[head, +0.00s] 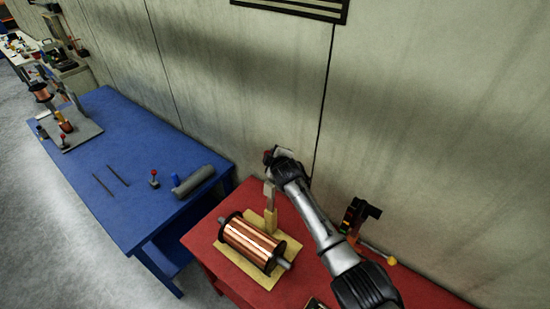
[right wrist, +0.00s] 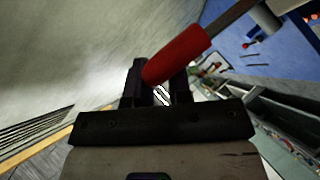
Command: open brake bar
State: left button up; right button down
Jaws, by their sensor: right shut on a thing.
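The brake bar (head: 269,189) stands roughly upright behind the copper wire spool (head: 253,241). Its lower end meets a yellow block (head: 270,219). Its red grip (head: 267,157) is at the top. In the right wrist view the red grip (right wrist: 180,56) runs between the dark fingers, with the metal bar (right wrist: 228,17) beyond it. My right gripper (head: 274,156) is shut on the red grip; it also shows in the right wrist view (right wrist: 158,85). The spool lies on its side on a yellow base, clear of the raised bar. My left gripper is not in view.
The red table (head: 213,262) holds the spool base. A blue table (head: 130,170) at left holds a grey cylinder (head: 194,180) and small tools. The wall is close behind.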

jog(key=shift+s+f, duration=0.1)
jog(key=shift+f, duration=0.25)
jog(key=c, duration=1.2)
grip_release()
jog(key=shift+o, duration=0.7)
jog(key=shift+s+r, duration=0.15)
jog(key=v, duration=1.3)
jog(key=shift+s+d+r+b, duration=0.15)
jog(key=shift+s+r+b, duration=0.05)
jog(key=shift+r+b, duration=0.1)
